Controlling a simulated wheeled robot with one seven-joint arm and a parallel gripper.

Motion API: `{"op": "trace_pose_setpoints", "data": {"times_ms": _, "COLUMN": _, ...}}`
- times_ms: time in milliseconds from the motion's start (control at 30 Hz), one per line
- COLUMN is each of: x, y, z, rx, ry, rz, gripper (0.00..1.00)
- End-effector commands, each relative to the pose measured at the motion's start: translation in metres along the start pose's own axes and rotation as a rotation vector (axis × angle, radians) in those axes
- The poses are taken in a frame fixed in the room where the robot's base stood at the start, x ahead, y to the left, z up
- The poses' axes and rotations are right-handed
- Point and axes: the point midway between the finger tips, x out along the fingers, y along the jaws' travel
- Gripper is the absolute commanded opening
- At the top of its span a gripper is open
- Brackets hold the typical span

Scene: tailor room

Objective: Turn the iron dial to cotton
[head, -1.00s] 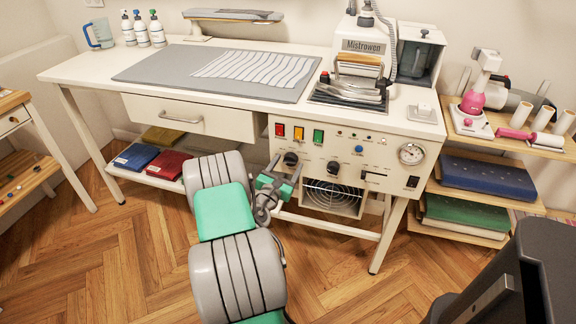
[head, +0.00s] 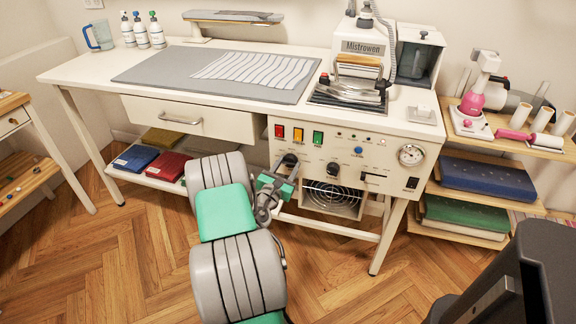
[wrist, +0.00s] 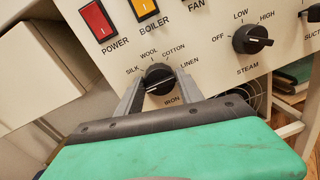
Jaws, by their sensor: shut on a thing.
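The iron dial (wrist: 159,78) is a round black knob on the white control panel, under the red power and boiler switches. SILK, WOOL, COTTON and LINEN are printed around its top, IRON below it. Its grip bar runs nearly level, slightly up to the right; which end is the pointer is not clear. My gripper (wrist: 154,92) has one grey finger on each side of the dial and is shut on it. In the head view, the dial (head: 290,160) is at the panel's left, with my gripper (head: 284,172) at it.
The steam dial (wrist: 252,39) sits to the right on the same panel. The power switch (wrist: 97,20) is above left. A drawer (head: 190,116) juts from the table left of the panel. A fan grille (head: 331,198) is below. The floor in front is clear.

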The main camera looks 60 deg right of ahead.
Motion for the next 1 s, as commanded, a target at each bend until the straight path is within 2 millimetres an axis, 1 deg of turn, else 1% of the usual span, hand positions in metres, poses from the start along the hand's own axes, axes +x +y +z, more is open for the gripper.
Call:
{"op": "trace_pose_setpoints", "data": {"times_ms": 267, "x": -0.0002, "y": 0.0024, "z": 0.0004, "rx": 0.015, "ry": 0.000, "rz": 0.005, "gripper": 0.03}}
{"op": "trace_pose_setpoints", "data": {"times_ms": 467, "x": -0.0002, "y": 0.0027, "z": 0.0006, "rx": 0.078, "ry": 0.005, "rz": 0.005, "gripper": 0.03}}
{"op": "trace_pose_setpoints", "data": {"times_ms": 667, "x": 0.0001, "y": 0.0026, "z": 0.0017, "rx": 0.210, "ry": 0.014, "rz": 0.003, "gripper": 0.03}}
{"op": "trace_pose_setpoints", "data": {"times_ms": 1000, "x": 0.0002, "y": 0.0013, "z": 0.0016, "rx": 0.523, "ry": 0.037, "rz": -0.001, "gripper": 0.03}}
